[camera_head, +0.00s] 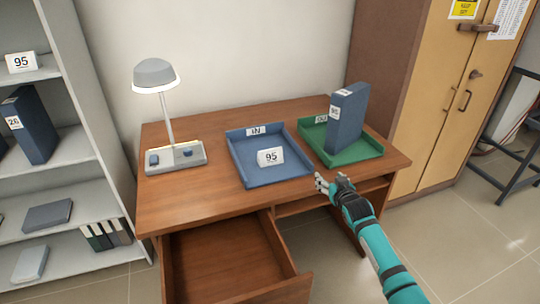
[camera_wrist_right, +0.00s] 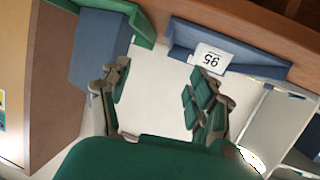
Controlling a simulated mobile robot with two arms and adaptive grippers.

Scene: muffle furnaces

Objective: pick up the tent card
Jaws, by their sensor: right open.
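A white tent card (camera_head: 270,157) marked 95 stands in the blue tray (camera_head: 290,179) on the desk. It also shows in the right wrist view (camera_wrist_right: 211,59), upside down, against the blue tray (camera_wrist_right: 262,68). My right gripper (camera_head: 329,183) is open and empty near the desk's front edge, right of the card and apart from it. Its two fingers also show in the right wrist view (camera_wrist_right: 158,84) with nothing between them. Another white card (camera_head: 21,62) marked 95 stands on the left shelf. My left gripper is not in view.
A green tray (camera_head: 366,153) with an upright blue binder (camera_head: 347,117) stands right of the blue tray. A lamp (camera_head: 157,76) stands on the desk's left. The desk drawer (camera_head: 220,268) is pulled out. Bare desk top lies between lamp and blue tray.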

